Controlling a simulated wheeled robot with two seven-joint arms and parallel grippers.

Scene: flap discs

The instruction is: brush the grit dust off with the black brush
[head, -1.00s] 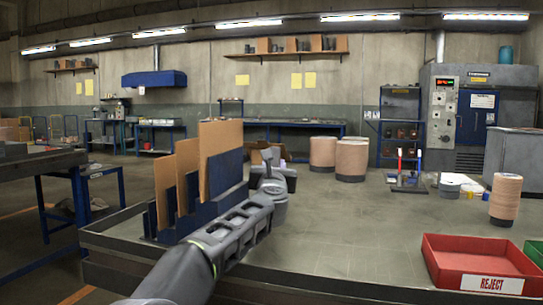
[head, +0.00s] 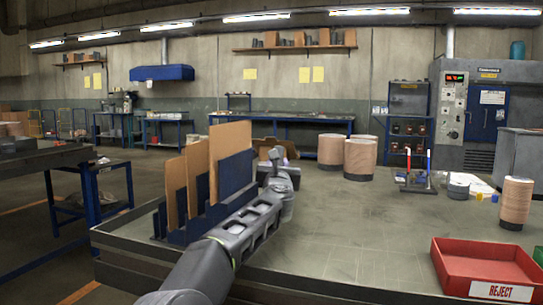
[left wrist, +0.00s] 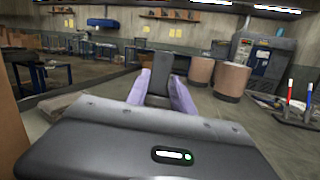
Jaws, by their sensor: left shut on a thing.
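My left gripper (head: 276,163) reaches over the workbench, just right of the upright boards. In the left wrist view its two pale purple fingers (left wrist: 165,95) are shut on a dark grey, blocky thing (left wrist: 160,74). This may be the black brush, but its bristles are not visible. The held thing stands upright between the fingers. I cannot make out any grit dust on the bench top. My right gripper is in neither view.
Brown boards (head: 196,175) stand in a blue rack (head: 208,220) left of my gripper. Behind are disc stacks (head: 360,158). A pen stand (head: 417,188), another stack (head: 515,203) and a red REJECT tray (head: 485,268) are on the right. The middle bench is clear.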

